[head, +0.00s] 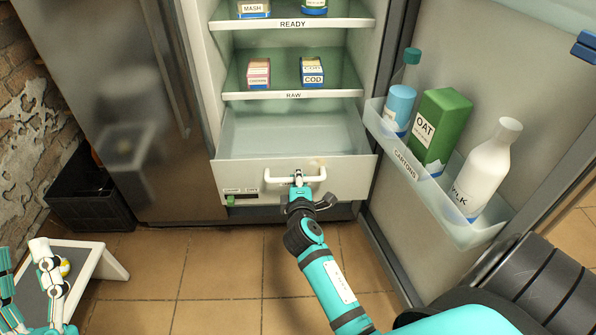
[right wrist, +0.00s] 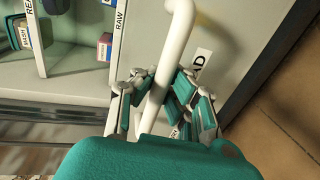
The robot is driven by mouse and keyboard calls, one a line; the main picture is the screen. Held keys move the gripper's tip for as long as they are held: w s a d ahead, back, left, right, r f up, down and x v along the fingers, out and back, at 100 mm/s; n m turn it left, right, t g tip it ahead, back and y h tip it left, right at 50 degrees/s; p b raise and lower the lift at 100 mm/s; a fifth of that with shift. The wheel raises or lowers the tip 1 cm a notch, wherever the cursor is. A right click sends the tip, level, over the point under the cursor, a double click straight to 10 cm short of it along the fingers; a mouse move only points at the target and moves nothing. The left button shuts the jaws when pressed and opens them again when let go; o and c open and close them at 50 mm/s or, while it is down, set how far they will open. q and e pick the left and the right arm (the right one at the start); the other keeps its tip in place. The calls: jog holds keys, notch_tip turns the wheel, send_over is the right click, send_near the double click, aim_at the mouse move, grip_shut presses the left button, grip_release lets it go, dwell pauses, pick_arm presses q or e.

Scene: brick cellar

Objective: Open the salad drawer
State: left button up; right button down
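The salad drawer (head: 343,180) is the pale bin at the bottom of the open fridge, with a white bar handle (head: 318,177) on its front. I can see into its top, and it looks empty. I cannot tell if it is pulled out a little. My right gripper (head: 298,180) is at the middle of the handle. In the right wrist view its fingers (right wrist: 163,80) close in on both sides of the white handle bar (right wrist: 178,30). My left gripper (head: 24,262) is at the lower left, fingers apart and empty, far from the drawer.
The open fridge door on the right carries a bin (head: 405,160) with a green carton (head: 438,128), a white bottle (head: 485,170) and a blue bottle (head: 399,105). A black crate (head: 92,205) and a low stool (head: 110,264) stand at left. The tiled floor before the drawer is clear.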

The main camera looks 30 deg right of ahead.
dwell(0.3)
jog(key=c, duration=1.3)
grip_release()
jog(key=v, duration=0.7)
jog(key=shift+s+a+r, duration=0.1)
jog(key=shift+s+a, duration=0.05)
jog(key=shift+s, duration=0.1)
